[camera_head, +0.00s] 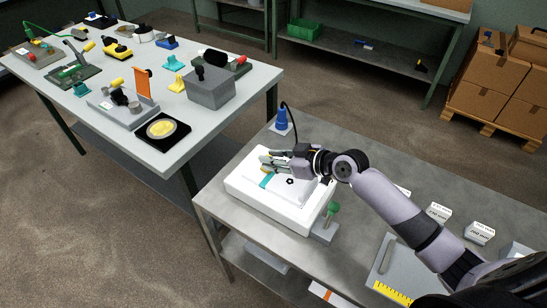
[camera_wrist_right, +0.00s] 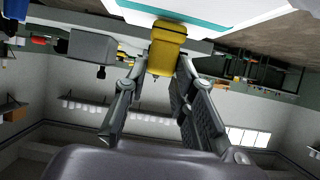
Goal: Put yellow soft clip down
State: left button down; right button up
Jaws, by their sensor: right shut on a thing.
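My right gripper (camera_head: 266,162) reaches in from the right over a white block (camera_head: 255,207) on the near grey table. It is shut on the yellow soft clip (camera_wrist_right: 166,50), which sits between its fingertips in the right wrist view (camera_wrist_right: 160,72). In the head view the clip is mostly hidden by the fingers. A white surface with a teal stripe (camera_wrist_right: 180,16) shows close beyond the clip; I cannot tell whether they touch. My left gripper is not in view.
A blue bottle-like object (camera_head: 281,120) stands behind the block, and a green-knobbed fixture (camera_head: 329,222) stands at its right. Small labelled boxes (camera_head: 438,212) and a yellow ruler (camera_head: 393,293) lie to the right. Another table (camera_head: 215,120) at left holds several tools.

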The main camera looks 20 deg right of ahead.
jog(key=shift+f, duration=0.1)
jog(key=shift+f, duration=0.1)
jog(key=o, duration=1)
jog(key=shift+r, duration=0.3)
jog(key=shift+b+v, duration=1.15)
jog(key=shift+v, duration=4.8)
jog(key=shift+d+f, duration=0.1)
jog(key=shift+f, duration=0.05)
